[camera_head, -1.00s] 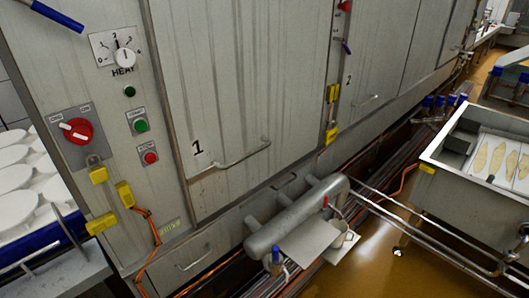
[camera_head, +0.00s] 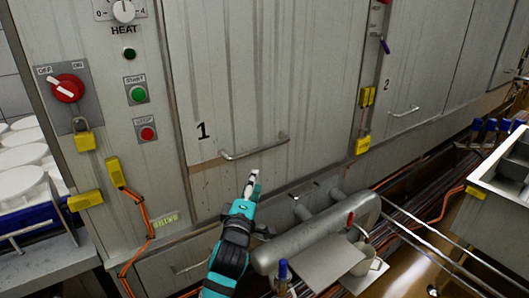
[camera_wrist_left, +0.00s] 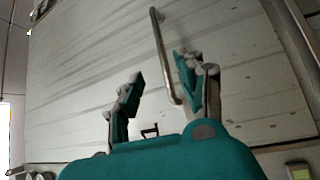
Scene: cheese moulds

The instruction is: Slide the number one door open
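The number one door (camera_head: 250,75) is a grey metal panel marked with a black "1", and it is closed. Its bar handle (camera_head: 254,149) runs across its lower part. My left gripper (camera_head: 252,178) is just below the handle, reaching up in front of the door. In the left wrist view the gripper (camera_wrist_left: 158,88) has its two fingers apart with nothing held. The handle (camera_wrist_left: 160,48) shows there too, its near end between the fingers, close to the right one. I cannot tell whether they touch. My right gripper is not in view.
A control panel with a heat dial (camera_head: 123,11), red switch (camera_head: 67,88) and buttons is left of the door. A grey pipe cylinder (camera_head: 318,235) sticks out below right. Door two (camera_head: 425,60) is to the right. A metal tank (camera_head: 500,175) stands at the right edge.

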